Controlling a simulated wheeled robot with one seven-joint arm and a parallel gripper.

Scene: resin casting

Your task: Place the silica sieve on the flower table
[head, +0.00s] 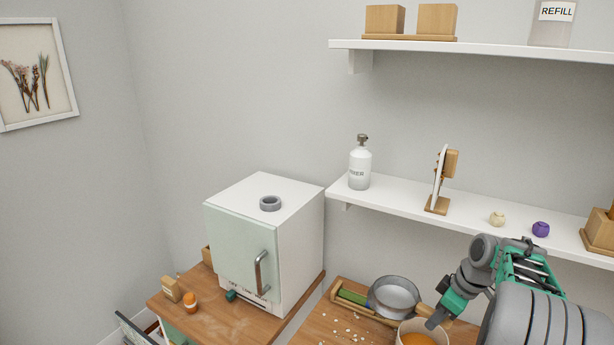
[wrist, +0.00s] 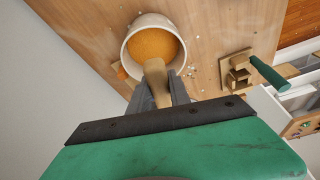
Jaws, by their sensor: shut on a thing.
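The silica sieve (head: 395,292) is a grey round pan with a wooden handle, in the lower middle of the head view. My gripper (head: 438,320) is shut on its handle from the right. In the wrist view my gripper (wrist: 158,98) holds the wooden handle (wrist: 155,78), whose end overlaps the pot of orange grains. The sieve's pan is not visible there. I cannot tell whether the sieve rests on the wooden rack (head: 368,312) under it or hangs just above. No surface is clearly marked as the flower table.
A white pot (wrist: 130,52) of orange grains stands under the handle. White crumbs lie beside it. A kiln-like cabinet (head: 302,240) stands left on a wooden top (head: 215,322). A shelf (head: 395,202) runs behind. A green-handled tool (wrist: 268,72) is right of the pot.

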